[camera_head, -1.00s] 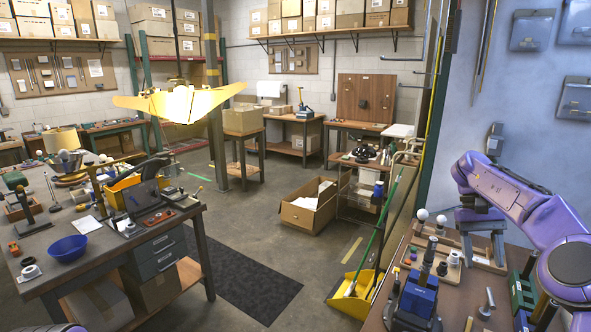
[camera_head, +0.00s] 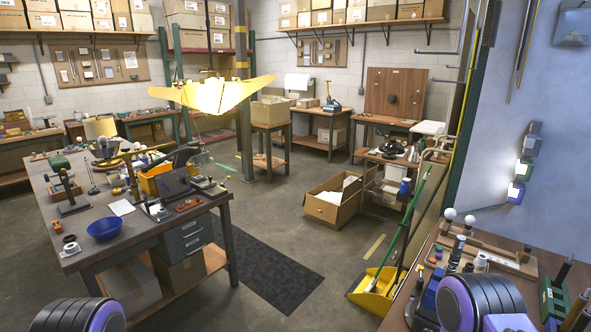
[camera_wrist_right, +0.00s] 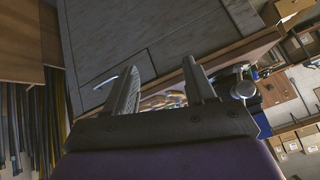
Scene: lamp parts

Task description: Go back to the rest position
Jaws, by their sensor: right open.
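My right gripper (camera_wrist_right: 160,88) shows in the right wrist view with its two fingers apart and nothing held between them. In the head view a dark, ribbed purple joint of my right arm (camera_head: 480,303) is low at the right, over the near edge of the right bench; the right gripper itself is out of that view. A similar joint of my left arm (camera_head: 88,315) shows at the bottom left edge. My left gripper is not in view. Two white bulbs (camera_head: 449,213) stand at the wooden tray (camera_head: 490,252) on the right bench.
The left workbench (camera_head: 95,245) holds a blue bowl (camera_head: 103,229) and many small parts. A yellow dustpan (camera_head: 376,295) stands beside the right bench. An open cardboard box (camera_head: 330,203) lies on the floor. The dark mat (camera_head: 265,265) and aisle are clear.

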